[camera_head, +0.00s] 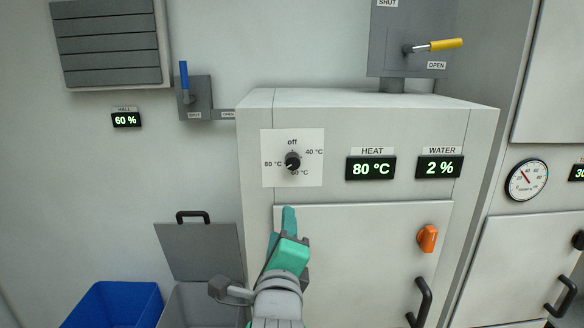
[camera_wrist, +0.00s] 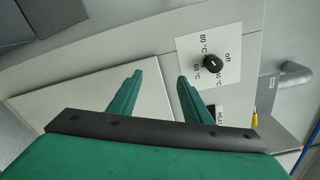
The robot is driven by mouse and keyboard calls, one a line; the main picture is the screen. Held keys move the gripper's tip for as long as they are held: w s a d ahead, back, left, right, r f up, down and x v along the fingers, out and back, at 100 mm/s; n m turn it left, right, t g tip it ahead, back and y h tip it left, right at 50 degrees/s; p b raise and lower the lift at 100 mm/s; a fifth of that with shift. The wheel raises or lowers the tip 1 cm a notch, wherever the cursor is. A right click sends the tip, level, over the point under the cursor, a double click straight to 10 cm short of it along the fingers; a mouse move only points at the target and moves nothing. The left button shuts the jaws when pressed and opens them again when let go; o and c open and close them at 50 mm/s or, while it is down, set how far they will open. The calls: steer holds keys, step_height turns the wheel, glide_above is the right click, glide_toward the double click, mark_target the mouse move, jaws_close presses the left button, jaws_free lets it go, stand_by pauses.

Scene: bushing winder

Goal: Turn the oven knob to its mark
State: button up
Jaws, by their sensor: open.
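The oven knob (camera_head: 292,161) is a small black dial on a white plate (camera_head: 311,175) on the oven's upper front. The plate is marked off, 40 °C, 60 °C and 80 °C. The knob's light pointer line seems to lie toward the 80 °C side. The HEAT display (camera_head: 371,168) reads 80 °C. My gripper (camera_head: 288,215) is just below the plate, apart from the knob. In the wrist view, my gripper (camera_wrist: 155,85) has its two green fingers spread with nothing between them. The knob (camera_wrist: 213,63) shows there beyond the right finger, uncovered.
An orange knob (camera_head: 427,239) and a black handle (camera_head: 420,303) are on the oven door. A yellow lever (camera_head: 438,46) is above, a blue lever (camera_head: 184,80) at left. A blue bin (camera_head: 115,305) stands below left.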

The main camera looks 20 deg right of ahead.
mark_target(292, 164)
steer(key=s+d+r+m, duration=0.1)
steer(key=s+r+m, duration=0.35)
steer(key=r, duration=0.65)
steer(key=shift+m, duration=0.25)
steer(key=x, duration=1.1)
steer(key=shift+w, duration=0.4)
steer(key=c, duration=1.1)
